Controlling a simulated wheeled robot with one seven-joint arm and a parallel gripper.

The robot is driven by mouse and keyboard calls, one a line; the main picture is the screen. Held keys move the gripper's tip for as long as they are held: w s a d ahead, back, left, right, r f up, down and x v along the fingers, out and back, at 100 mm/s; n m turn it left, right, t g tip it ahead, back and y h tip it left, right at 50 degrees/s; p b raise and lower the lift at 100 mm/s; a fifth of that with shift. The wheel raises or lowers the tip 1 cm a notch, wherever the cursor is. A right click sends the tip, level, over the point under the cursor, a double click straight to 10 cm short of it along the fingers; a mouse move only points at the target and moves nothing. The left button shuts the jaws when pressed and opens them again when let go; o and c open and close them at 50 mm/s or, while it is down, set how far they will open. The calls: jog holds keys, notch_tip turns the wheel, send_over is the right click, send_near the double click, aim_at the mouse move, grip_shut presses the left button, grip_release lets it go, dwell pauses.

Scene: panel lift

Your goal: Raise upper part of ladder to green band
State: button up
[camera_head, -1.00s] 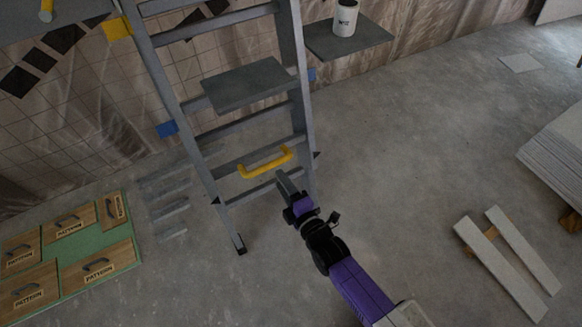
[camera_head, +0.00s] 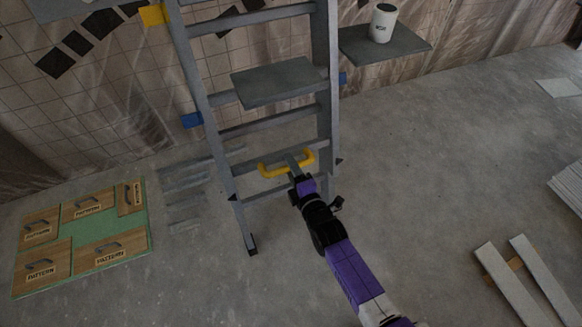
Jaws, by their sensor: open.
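The grey ladder (camera_head: 222,163) stands upright near the tiled wall; its top is cut off by the frame. A yellow U-shaped handle (camera_head: 266,171) sits on one of its low rungs. My gripper (camera_head: 300,163) is open at the middle-right of this handle, overlapping it in the picture. I cannot tell whether the fingers lie around the bar or in front of it. A blue marker (camera_head: 192,120) shows at the left rail, another blue one (camera_head: 343,78) at the right rail, and a yellow marker (camera_head: 153,15) higher up at the left. I see no green band on the ladder.
A grey platform (camera_head: 278,83) juts from the ladder above the handle. A shelf (camera_head: 400,45) holding a white cup (camera_head: 382,22) is at the right. Wooden pattern panels lie on a green mat (camera_head: 142,228) at the left. White boards (camera_head: 508,283) lie at lower right. Floor between is clear.

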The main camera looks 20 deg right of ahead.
grip_shut()
dwell(1.4)
